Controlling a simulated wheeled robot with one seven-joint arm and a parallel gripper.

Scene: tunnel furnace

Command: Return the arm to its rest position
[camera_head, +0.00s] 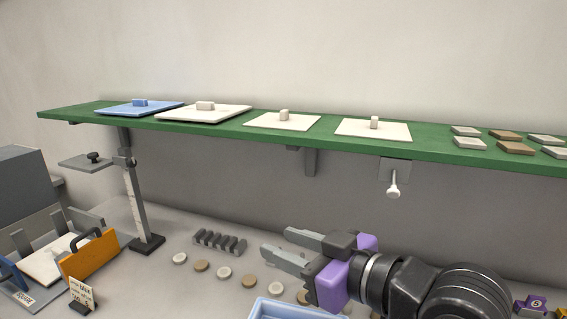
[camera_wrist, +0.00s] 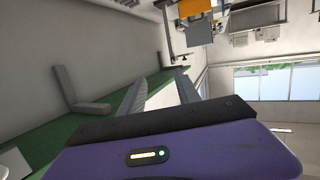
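My gripper (camera_head: 287,250) shows in the head view at the lower middle, in front of the wall and below the green shelf. It has a purple and black body and grey fingers pointing left. The two fingers are apart, with nothing visible between them. In the wrist view, my gripper (camera_wrist: 160,90) also shows its two fingers spread, with an empty gap. My dark arm reaches in from the lower right of the head view.
The green shelf (camera_head: 220,126) carries flat plates with knobs and several small tiles. Below are a metal stand (camera_head: 135,205), a grey slotted rack (camera_head: 219,242), several round discs, a light blue tray (camera_head: 285,311) and an orange panel (camera_head: 90,257). A white knob (camera_head: 393,188) hangs under the shelf.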

